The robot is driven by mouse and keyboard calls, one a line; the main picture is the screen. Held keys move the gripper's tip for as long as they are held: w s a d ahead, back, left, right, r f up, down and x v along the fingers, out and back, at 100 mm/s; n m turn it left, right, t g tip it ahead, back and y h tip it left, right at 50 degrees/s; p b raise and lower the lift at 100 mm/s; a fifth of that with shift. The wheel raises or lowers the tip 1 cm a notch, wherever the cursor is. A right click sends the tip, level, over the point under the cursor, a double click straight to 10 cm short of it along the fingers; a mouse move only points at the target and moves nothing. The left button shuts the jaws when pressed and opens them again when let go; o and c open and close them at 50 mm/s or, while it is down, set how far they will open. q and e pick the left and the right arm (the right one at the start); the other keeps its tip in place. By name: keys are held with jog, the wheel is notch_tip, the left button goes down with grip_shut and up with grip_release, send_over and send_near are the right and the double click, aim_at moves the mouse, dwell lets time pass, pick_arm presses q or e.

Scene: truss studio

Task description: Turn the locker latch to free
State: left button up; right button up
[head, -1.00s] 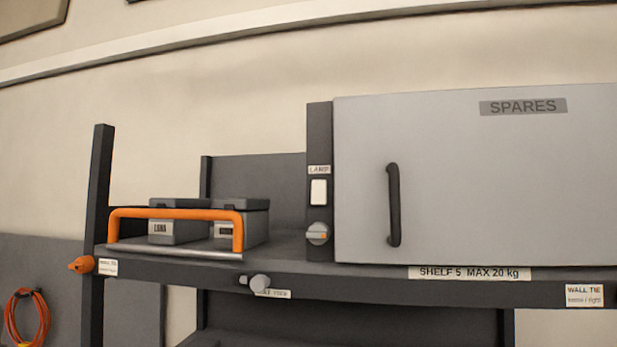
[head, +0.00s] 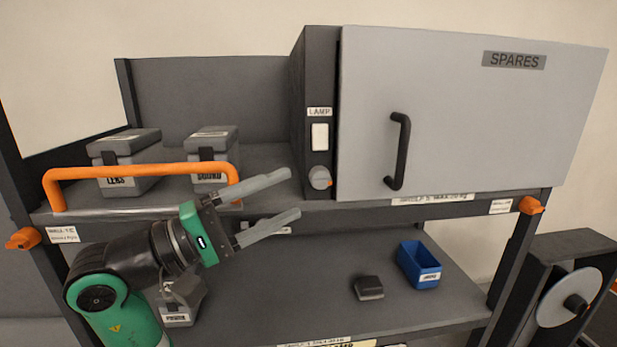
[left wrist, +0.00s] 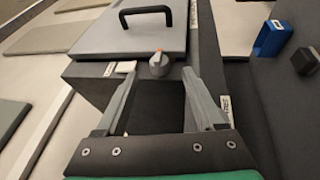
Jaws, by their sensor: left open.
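The locker (head: 450,120) has a grey door marked SPARES and a black handle (head: 399,152). Its latch is a round grey knob (head: 320,177) with an orange mark, on the dark panel left of the door. The mark is toward the right of the knob in the head view. My left gripper (head: 295,193) is open and empty, its fingertips just left of and below the knob. In the left wrist view the knob (left wrist: 158,65) lies beyond the gap between the fingertips (left wrist: 159,77), apparently apart from them. My right gripper is not in view.
A LAMP switch (head: 319,137) sits just above the knob. An orange rail (head: 140,171) runs along the shelf front at left, before two grey cases (head: 125,160). A blue bin (head: 418,264) and a dark block (head: 369,288) stand on the lower shelf.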

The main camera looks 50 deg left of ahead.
aim_at(308, 186)
pick_arm(q)
jog(key=x, duration=0.5)
jog(key=shift+w+p, duration=0.1)
jog(key=shift+p, duration=0.3)
